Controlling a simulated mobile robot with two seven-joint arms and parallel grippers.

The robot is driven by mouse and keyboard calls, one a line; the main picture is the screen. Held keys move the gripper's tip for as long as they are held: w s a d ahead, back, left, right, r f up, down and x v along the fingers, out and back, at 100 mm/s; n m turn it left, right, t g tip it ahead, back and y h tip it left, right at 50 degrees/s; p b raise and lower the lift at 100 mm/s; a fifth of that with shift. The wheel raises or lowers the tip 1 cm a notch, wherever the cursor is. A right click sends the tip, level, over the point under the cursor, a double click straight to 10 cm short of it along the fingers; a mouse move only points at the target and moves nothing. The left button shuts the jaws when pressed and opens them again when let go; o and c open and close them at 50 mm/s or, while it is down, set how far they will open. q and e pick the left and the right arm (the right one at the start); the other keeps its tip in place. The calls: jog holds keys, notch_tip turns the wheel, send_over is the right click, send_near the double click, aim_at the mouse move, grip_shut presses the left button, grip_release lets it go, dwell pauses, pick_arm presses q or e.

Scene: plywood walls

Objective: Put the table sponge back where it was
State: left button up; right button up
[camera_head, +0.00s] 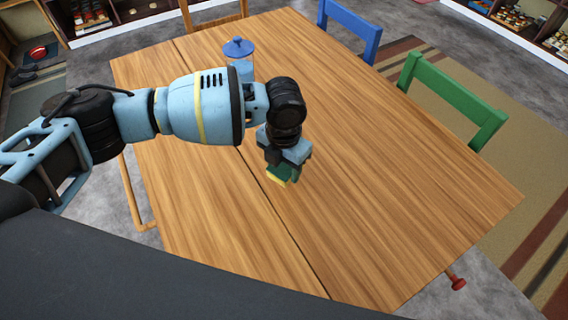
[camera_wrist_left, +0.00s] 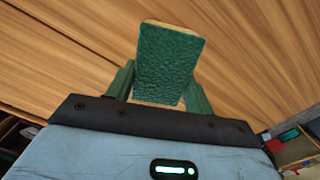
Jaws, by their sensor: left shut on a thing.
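The table sponge (camera_head: 279,174) is green with a yellow layer, and my left gripper (camera_head: 285,165) is shut on it over the wooden table (camera_head: 390,180). In the left wrist view the sponge (camera_wrist_left: 168,62) shows its dark green face between the two fingers of the left gripper (camera_wrist_left: 160,90). In the head view the sponge is partly hidden by the gripper. I cannot tell whether it touches the tabletop. My right gripper is not in view.
A blue lidded jar (camera_head: 240,50) stands at the table's far side, partly behind my left arm. A blue chair (camera_head: 352,28) and a green chair (camera_head: 452,95) stand along the far right edge. The tabletop's right and front are clear.

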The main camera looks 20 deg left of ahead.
aim_at(284, 165)
pick_arm(q)
jog(key=shift+w+a+f, duration=0.1)
jog(key=shift+w+a, duration=0.1)
jog(key=shift+w, duration=0.55)
jog(key=shift+w+a+f, duration=0.1)
jog(key=shift+w+a, duration=0.05)
jog(key=shift+w, duration=0.55)
jog(key=shift+f, duration=1.7)
jog(key=shift+f, duration=0.1)
jog(key=shift+f, duration=0.1)
jog(key=o, duration=0.9)
jog(key=shift+o, duration=0.2)
notch_tip(284, 165, up, 12)
jog(key=shift+r, duration=0.2)
